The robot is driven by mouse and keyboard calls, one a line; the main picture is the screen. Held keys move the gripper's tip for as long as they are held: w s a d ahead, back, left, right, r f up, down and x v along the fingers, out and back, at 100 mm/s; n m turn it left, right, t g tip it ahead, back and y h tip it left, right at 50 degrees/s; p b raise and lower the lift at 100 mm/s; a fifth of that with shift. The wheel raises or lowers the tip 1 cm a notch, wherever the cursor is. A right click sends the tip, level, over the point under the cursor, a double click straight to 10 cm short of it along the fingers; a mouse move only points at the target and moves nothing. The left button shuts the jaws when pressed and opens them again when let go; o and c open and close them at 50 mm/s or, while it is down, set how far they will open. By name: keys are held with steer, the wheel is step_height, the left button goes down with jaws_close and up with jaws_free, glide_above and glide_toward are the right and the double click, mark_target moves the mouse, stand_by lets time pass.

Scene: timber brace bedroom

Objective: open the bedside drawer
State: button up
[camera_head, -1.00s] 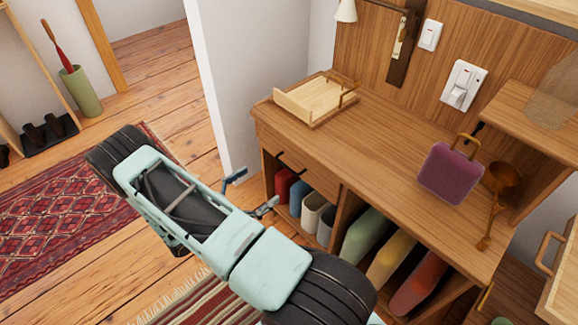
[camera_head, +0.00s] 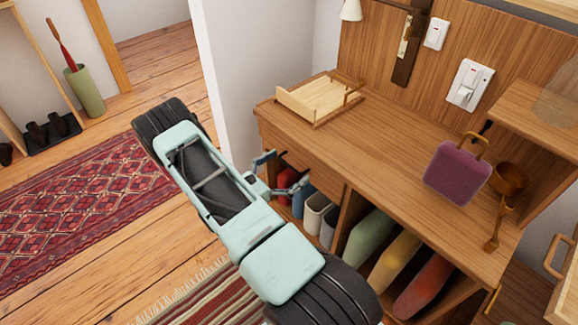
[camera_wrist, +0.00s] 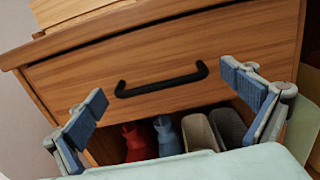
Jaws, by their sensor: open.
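The bedside drawer (camera_wrist: 120,85) is a wooden front below the desk top, and it looks closed. Its black bar handle (camera_wrist: 162,81) runs across the middle of the front in the wrist view. My gripper (camera_wrist: 170,103) is open, with blue-padded fingers spread to the left and right of the handle and apart from it. In the head view my gripper (camera_head: 282,174) is at the left end of the desk, close to the drawer front (camera_head: 300,158). My arm hides part of the handle there.
Below the drawer is an open shelf with a red item (camera_wrist: 138,142), a blue item (camera_wrist: 166,135) and grey ones. A wooden tray (camera_head: 318,99) and a purple bag (camera_head: 457,172) stand on the desk top (camera_head: 400,135). A white wall (camera_head: 245,85) borders the desk's left end.

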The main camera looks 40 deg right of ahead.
steer(key=c, duration=1.7)
steer(key=s+a+b, duration=0.2)
steer(key=a, duration=2.2)
steer(key=shift+a, duration=0.85)
steer(key=o, duration=1.7)
steer(key=s+a, duration=0.1)
steer(key=a, duration=1.1)
